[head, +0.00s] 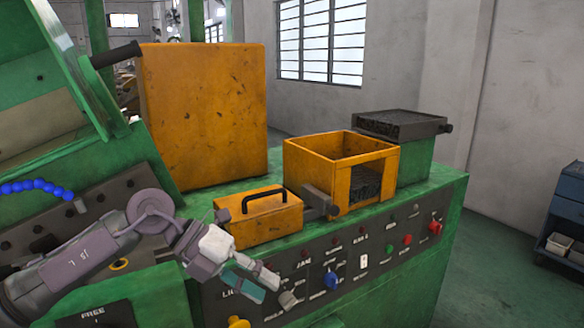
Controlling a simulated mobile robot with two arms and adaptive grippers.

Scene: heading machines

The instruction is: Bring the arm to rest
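My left arm comes in from the lower left. Its gripper (262,285) is in front of the sloping control panel (345,268), below the small orange box. The two fingers point right and slightly down, with a gap between them and a teal pad showing on the lower one. Nothing is seen between the fingers. Whether the fingertips touch the panel cannot be told. My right gripper is not in view.
The green machine (450,205) carries an orange box with a black handle (260,220), an open orange bin (318,172) and a dark tray (400,124). Knobs and buttons cover the panel, including a blue knob (331,280). Floor (510,250) is clear at right, before a blue cart (566,225).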

